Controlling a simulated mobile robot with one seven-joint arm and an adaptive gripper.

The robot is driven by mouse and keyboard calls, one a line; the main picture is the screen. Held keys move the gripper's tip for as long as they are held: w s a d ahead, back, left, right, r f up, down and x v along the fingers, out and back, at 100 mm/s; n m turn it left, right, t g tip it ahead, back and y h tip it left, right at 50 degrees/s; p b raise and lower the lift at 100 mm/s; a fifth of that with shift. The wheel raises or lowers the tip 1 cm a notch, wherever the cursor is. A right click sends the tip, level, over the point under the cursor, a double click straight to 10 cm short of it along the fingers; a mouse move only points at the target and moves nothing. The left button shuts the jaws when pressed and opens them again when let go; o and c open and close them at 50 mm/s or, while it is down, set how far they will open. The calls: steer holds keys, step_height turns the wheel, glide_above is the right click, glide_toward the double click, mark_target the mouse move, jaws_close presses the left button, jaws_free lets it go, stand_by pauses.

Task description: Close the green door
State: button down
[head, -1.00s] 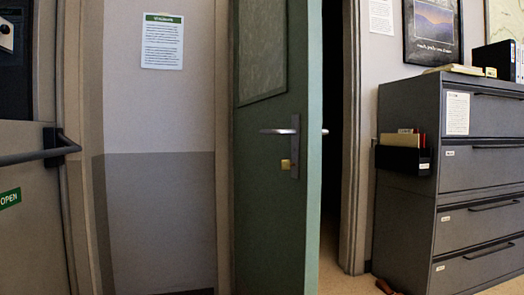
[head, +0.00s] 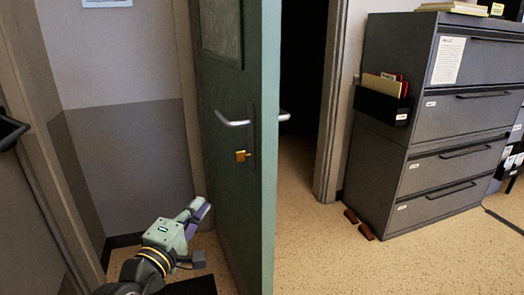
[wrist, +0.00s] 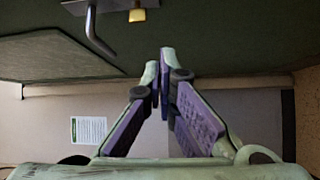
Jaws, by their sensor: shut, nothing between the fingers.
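The green door (head: 232,192) stands ajar in the middle of the head view, with a dark gap between its free edge and the frame at right. It has a silver lever handle (head: 233,120) and a brass lock (head: 241,155) below it. My gripper (head: 203,207) is shut and empty, low on the left side of the door, below the handle. In the wrist view, the shut fingertips (wrist: 165,55) point toward the dark green door face (wrist: 210,35), with the handle (wrist: 95,30) at upper left. I cannot tell whether they touch the door.
A grey filing cabinet (head: 440,115) stands right of the doorway. Small brown objects (head: 360,225) lie on the floor by its base. The door frame (head: 333,100) borders the opening. A grey wall (head: 130,140) is at left.

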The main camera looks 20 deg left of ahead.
steer(key=w+d+h, duration=0.1)
steer(key=d+h, duration=0.1)
steer(key=d, duration=0.1)
steer(key=p, duration=0.2)
glide_toward(255, 173)
steer(key=w+a, duration=0.2)
steer(key=a, duration=0.1)
steer(key=shift+g, duration=0.3)
steer(key=shift+w+d+r+p, duration=0.15)
steer(key=shift+w+d+p, duration=0.05)
steer(key=shift+w+d, duration=0.55)
steer(key=shift+w+d+r+p, duration=0.1)
steer(key=shift+w+d+p, duration=0.1)
steer(key=shift+w+d, duration=0.6)
steer(key=shift+s+d, duration=0.15)
steer(key=shift+d, duration=0.15)
